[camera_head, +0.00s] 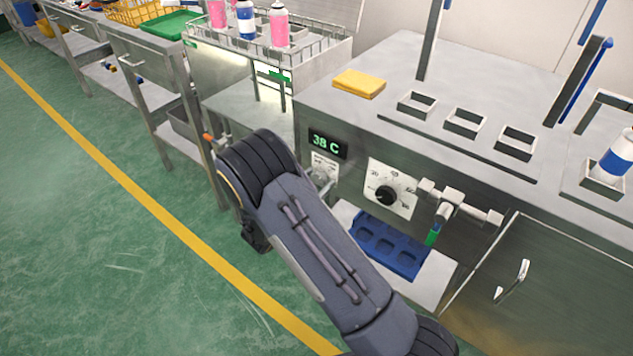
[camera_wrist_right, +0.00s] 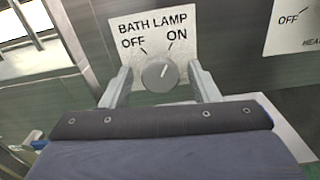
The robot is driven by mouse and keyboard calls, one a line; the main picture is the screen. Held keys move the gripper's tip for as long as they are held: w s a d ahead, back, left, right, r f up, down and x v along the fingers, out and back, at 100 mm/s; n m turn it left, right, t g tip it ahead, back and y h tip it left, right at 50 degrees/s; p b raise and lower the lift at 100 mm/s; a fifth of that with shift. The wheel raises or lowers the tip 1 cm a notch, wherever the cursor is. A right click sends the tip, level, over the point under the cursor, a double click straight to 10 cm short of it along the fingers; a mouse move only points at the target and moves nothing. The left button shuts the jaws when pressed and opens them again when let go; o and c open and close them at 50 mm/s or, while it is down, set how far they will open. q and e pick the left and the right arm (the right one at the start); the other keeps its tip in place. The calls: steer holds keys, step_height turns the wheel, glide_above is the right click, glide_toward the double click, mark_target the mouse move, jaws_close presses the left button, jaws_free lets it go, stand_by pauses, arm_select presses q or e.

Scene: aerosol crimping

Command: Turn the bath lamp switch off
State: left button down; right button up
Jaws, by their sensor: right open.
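The bath lamp switch (camera_wrist_right: 158,75) is a round grey knob on a white plate marked BATH LAMP, OFF and ON, in the right wrist view. Its white pointer line leans up and right, toward ON. My right gripper (camera_wrist_right: 161,84) is open, with one finger on each side of the knob; I cannot tell whether they touch it. In the head view the switch plate (camera_head: 324,162) shows below the 38 C display, partly hidden by my right arm. My left gripper is not in view.
A second dial (camera_head: 387,195) sits right of the switch on the steel front panel. A pipe valve (camera_head: 446,205) sticks out farther right, above a blue tray (camera_head: 388,246). A yellow cloth (camera_head: 359,84) lies on the bench top. The green floor at left is clear.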

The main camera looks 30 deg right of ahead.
steer(key=shift+d, duration=0.1)
steer(key=c, duration=1)
steer(key=shift+o, duration=0.2)
